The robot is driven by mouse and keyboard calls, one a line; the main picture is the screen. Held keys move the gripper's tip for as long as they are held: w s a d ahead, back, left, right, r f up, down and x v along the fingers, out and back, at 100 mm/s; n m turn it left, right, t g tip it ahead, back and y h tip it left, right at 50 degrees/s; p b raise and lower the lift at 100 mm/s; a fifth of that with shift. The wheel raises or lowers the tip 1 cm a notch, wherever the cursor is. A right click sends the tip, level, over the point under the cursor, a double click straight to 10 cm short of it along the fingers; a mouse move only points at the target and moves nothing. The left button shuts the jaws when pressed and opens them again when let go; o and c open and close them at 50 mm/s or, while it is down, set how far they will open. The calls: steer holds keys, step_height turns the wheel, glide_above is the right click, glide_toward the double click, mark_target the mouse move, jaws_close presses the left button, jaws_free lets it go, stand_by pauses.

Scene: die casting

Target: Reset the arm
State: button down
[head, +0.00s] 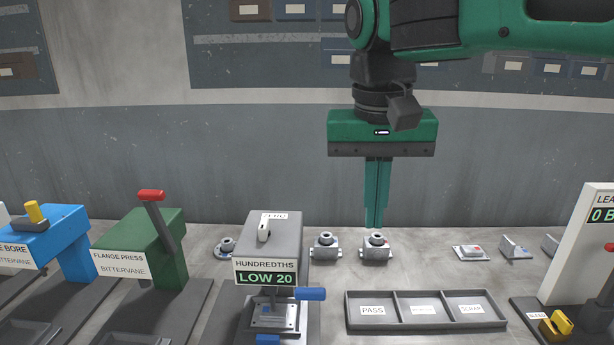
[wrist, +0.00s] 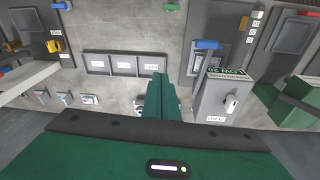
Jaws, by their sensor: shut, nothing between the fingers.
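My green gripper (head: 375,222) hangs pointing down from my arm in the head view, with its two fingers together and nothing between them. In the head view its tips appear just above a grey flanged part (head: 375,248) at the back of the bench; I cannot tell the exact gap. In the wrist view the closed fingers (wrist: 160,80) reach out over the bench and hide part of what lies below.
A gauge reading LOW 20 (head: 265,262) stands left of my gripper, with a green flange press (head: 150,245) farther left. A sorting tray (head: 425,326) lies in front. Another flanged part (head: 325,248) sits nearby. A white panel (head: 580,245) stands at right.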

steer(key=s+d+f+m, duration=0.1)
steer(key=d+f, duration=0.2)
steer(key=d, duration=0.4)
steer(key=d+f+m+g, duration=0.1)
steer(key=d+f, duration=0.3)
steer(key=d, duration=0.3)
steer(key=s+d+f+m, duration=0.1)
steer(key=d+f, duration=0.2)
steer(key=d, duration=0.4)
steer(key=s+d+f+m+y, duration=0.1)
steer(key=s+d+f, duration=0.8)
steer(key=s+f, duration=0.2)
steer(key=shift+s+d+m+g, duration=0.3)
steer(key=shift+s+d+m, duration=0.1)
steer(key=shift+s, duration=0.25)
steer(key=shift+w+f, duration=0.2)
steer(key=shift+w, duration=0.45)
